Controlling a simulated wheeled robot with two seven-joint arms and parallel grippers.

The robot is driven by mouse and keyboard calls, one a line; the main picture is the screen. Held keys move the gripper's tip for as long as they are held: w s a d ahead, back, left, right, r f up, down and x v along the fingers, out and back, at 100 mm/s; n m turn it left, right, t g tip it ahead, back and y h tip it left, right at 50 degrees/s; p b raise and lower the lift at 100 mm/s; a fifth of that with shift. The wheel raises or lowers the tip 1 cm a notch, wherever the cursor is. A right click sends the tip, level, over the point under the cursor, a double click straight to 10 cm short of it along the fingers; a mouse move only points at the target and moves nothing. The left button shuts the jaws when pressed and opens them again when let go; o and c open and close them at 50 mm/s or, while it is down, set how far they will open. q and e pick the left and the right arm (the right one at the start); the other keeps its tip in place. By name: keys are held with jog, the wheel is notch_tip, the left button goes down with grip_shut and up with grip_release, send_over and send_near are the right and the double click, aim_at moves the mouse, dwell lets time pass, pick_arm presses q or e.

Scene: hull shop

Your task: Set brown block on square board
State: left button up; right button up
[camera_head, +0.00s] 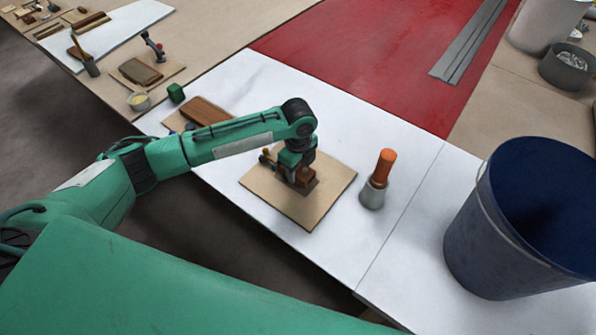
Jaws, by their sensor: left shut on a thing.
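The square board (318,206) is a thin tan panel lying flat on the white table. My left gripper (297,178) points down over the middle of this board. It is shut on the brown block (305,187), which is small, dark brown and partly hidden by the fingers. The block is at or just above the board's surface; I cannot tell whether it touches. My right gripper is not in view.
An orange-handled tool (385,168) stands in a grey cup (372,193) just right of the board. A large dark blue bucket (520,220) stands at right.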

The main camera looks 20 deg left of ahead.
pick_arm(q)
jog(key=shift+f, duration=1.05)
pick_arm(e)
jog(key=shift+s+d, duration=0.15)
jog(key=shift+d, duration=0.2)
